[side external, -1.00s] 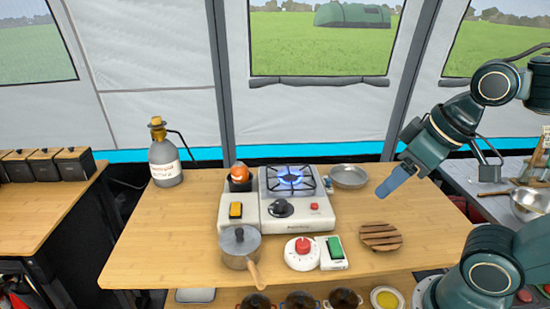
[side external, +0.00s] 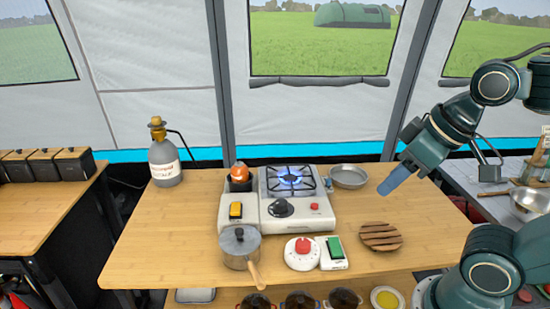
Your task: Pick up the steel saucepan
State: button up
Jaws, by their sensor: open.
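The steel saucepan (side external: 240,243) stands upright on the front left part of the wooden table (side external: 170,245). A dark knob sits on its lid, and its wooden handle points toward the front right. My gripper (side external: 388,190), with blue fingers, hangs above the right side of the table, well to the right of the saucepan and higher than it. It is open and I see nothing in it. The gap between its fingers is hard to make out from this side.
A gas stove (side external: 290,205) with a lit blue flame stands mid-table. A metal pan (side external: 348,176) lies to its right. A timer with a red knob (side external: 302,253), a green-switched box (side external: 334,252) and a slatted wooden trivet (side external: 380,236) lie in front. A bottle (side external: 164,160) stands back left.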

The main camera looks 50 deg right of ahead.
jog(key=shift+w, duration=0.1)
jog(key=m+g+y, duration=0.2)
jog(key=m+y, duration=0.4)
jog(key=m, duration=0.1)
send_near(248, 262)
jog(key=shift+s+d+r, duration=0.1)
jog(key=shift+s+r, duration=0.2)
jog(key=shift+s, duration=0.3)
jog(key=shift+s+d+r, duration=0.1)
jog(key=shift+s+r, duration=0.15)
jog(key=shift+s, duration=0.4)
jog(key=shift+a+f+n, duration=0.1)
jog(key=shift+n, duration=0.2)
jog(key=x, duration=0.8)
jog(key=shift+f, duration=0.2)
jog(key=shift+w+f, duration=0.1)
jog(key=shift+w, duration=0.05)
